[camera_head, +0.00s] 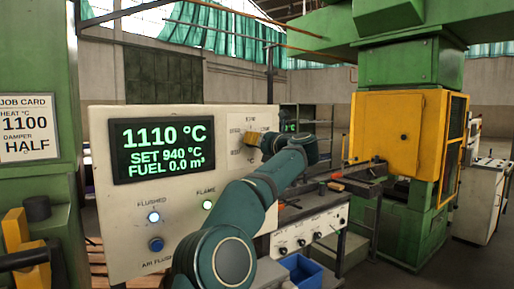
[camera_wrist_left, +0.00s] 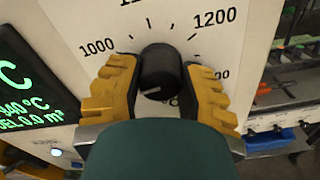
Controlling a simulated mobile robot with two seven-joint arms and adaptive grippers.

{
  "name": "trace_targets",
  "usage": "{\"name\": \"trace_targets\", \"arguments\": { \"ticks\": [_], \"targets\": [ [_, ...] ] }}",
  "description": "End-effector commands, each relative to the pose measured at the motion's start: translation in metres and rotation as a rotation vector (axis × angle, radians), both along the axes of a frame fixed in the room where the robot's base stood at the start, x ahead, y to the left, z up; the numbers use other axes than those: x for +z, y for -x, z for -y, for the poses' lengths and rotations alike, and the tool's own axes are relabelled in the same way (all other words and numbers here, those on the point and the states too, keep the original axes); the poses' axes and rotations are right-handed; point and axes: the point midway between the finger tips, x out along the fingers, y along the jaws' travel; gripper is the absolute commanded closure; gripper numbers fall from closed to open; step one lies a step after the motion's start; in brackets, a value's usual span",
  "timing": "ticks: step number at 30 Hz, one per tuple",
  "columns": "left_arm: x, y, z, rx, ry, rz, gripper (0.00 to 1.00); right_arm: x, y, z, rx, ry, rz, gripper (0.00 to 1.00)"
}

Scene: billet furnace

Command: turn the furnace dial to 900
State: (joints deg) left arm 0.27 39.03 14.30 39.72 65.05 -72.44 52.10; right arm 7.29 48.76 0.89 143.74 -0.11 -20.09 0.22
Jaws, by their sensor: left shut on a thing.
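The furnace dial is a round black knob (camera_wrist_left: 160,70) on the pale furnace panel (camera_head: 105,235). In the left wrist view its scale shows 1000 at the left and 1200 at the upper right; other numbers are partly hidden or cut off. A pale mark shows on the knob's lower part. My left gripper (camera_wrist_left: 162,85) has its yellow fingers on both sides of the knob and is shut on it. In the head view this gripper (camera_head: 252,138) is at the panel's upper right, hiding the knob. The display (camera_head: 163,149) reads 1110 °C, SET 940 °C, FUEL 0.0 m³. My right gripper is not in view.
The job card (camera_head: 27,128) at the left reads heat 1100 °C, damper half. Below the display are a lit FLUSHED lamp (camera_head: 153,217), a lit FLAME lamp (camera_head: 207,205) and a blue button (camera_head: 156,244). A green and yellow machine (camera_head: 400,130) stands at the right.

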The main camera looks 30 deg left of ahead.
Motion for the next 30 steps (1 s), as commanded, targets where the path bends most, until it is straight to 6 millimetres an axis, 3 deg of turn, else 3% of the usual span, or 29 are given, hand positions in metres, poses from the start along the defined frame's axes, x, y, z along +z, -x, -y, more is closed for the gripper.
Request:
{"name": "trace_targets", "arguments": {
  "ticks": [15,30],
  "targets": [
    [0.001,0.001,-0.001,0.001,0.130,0.323,0.97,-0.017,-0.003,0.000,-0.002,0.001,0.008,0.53],
    [0.002,0.001,-0.001,-0.001,0.156,0.387,0.97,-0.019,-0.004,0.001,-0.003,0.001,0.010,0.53]
  ]
}}
